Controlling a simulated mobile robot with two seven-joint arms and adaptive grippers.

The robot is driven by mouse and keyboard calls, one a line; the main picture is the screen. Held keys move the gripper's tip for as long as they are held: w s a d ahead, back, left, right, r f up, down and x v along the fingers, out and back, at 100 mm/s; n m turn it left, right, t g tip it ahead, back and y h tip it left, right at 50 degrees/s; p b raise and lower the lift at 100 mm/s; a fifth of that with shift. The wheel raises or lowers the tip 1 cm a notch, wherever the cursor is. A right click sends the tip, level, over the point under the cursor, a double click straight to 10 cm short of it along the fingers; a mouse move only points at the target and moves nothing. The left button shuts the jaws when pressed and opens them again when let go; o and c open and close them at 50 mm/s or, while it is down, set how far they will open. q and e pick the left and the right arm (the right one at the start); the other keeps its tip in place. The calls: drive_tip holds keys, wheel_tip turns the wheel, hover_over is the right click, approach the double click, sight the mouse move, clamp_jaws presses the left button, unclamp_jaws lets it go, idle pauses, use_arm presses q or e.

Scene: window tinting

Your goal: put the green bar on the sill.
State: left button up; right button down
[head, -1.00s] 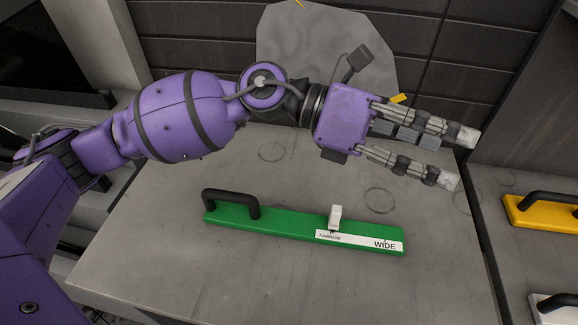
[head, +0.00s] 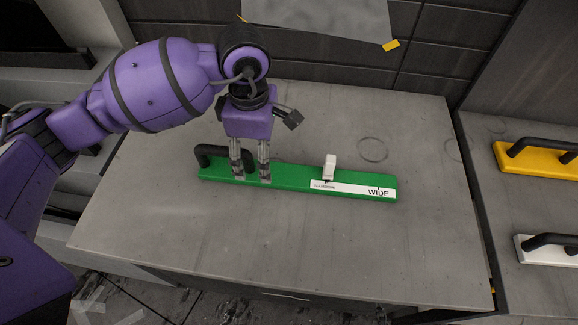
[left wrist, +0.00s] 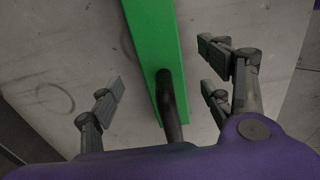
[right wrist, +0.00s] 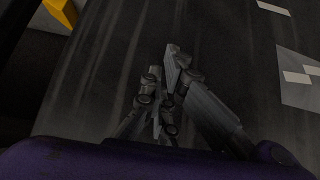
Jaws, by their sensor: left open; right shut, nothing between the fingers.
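The green bar (head: 285,181) lies flat on the grey table, with a black handle (head: 208,151) at its left end. It carries a small white slider (head: 329,167) and a white strip marked NARROW and WIDE at its right end. My left gripper (head: 251,178) points down over the bar's handle end. In the left wrist view the gripper (left wrist: 165,98) is open, with its fingers on either side of the bar (left wrist: 150,40) and its black handle (left wrist: 170,110), apparently not gripping. My right gripper (right wrist: 165,90) shows only in the right wrist view, shut and empty above a dark floor.
A yellow bar (head: 535,158) and a white bar (head: 545,248), both with black handles, lie on a surface to the right. A grey sheet (head: 320,20) with yellow tabs hangs on the dark back wall. The table (head: 300,250) is clear in front of the green bar.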

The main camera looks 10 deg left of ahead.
sight(296, 168)
use_arm(q)
wheel_tip(296, 168, down, 6)
drive_tip(key=shift+d+r+p, duration=0.15)
drive_tip(key=shift+p, duration=0.2)
clamp_jaws()
idle(0.4)
